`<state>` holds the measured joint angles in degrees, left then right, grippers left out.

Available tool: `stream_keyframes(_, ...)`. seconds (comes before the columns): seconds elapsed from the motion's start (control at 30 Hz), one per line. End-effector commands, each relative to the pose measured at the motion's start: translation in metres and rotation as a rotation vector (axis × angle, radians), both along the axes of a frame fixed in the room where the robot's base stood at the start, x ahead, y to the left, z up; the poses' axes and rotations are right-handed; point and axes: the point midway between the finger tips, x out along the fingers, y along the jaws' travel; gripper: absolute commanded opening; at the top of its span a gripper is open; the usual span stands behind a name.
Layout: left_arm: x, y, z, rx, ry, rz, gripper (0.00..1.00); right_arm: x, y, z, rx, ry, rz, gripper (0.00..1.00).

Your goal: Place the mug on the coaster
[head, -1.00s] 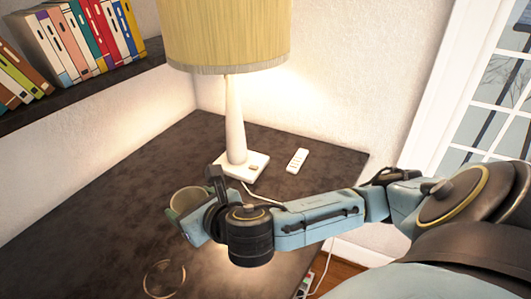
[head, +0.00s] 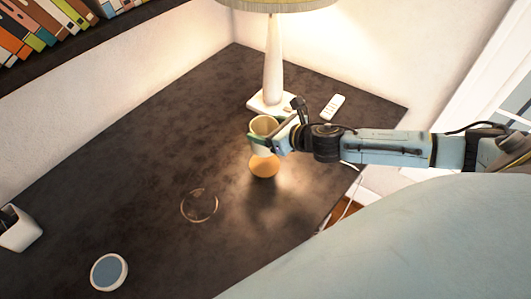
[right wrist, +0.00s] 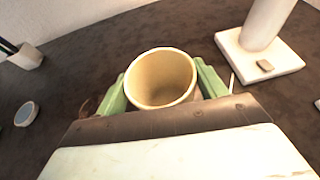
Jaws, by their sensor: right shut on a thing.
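The coaster, a round blue-grey disc with a white rim (head: 109,272), lies at the front left, well away from the mug. It also shows at the left of the right wrist view (right wrist: 26,114). My left gripper is out of view.
A thin pale ring (head: 199,205) lies on the dark table (head: 130,170) between mug and coaster. A lamp (head: 271,60) and a white remote (head: 333,107) stand behind the mug. A white pen holder (head: 18,230) is at the left edge. The left-centre tabletop is clear.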

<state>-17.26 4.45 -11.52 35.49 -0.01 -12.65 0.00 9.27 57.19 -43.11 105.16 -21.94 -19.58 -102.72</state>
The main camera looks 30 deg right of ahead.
Motion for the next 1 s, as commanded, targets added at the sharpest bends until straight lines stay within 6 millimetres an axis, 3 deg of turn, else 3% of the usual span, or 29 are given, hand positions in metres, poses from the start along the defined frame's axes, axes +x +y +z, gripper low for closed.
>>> stream_keyframes(0.1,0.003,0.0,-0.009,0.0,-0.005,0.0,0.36,0.0,0.001,-0.025,0.003,0.0,-0.002,0.39)
stream_keyframes(0.37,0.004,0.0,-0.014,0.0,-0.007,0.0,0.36,0.001,0.001,-0.046,0.001,-0.002,0.0,0.39)
stream_keyframes(0.53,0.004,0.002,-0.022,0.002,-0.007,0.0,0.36,0.0,0.001,-0.071,0.003,-0.001,-0.002,0.39)
stream_keyframes(0.97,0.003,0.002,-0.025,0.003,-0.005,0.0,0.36,0.001,0.001,-0.079,0.002,-0.003,0.0,0.39)
stream_keyframes(1.0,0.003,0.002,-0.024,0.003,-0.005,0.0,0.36,0.0,0.001,-0.078,0.001,-0.001,0.0,0.76)
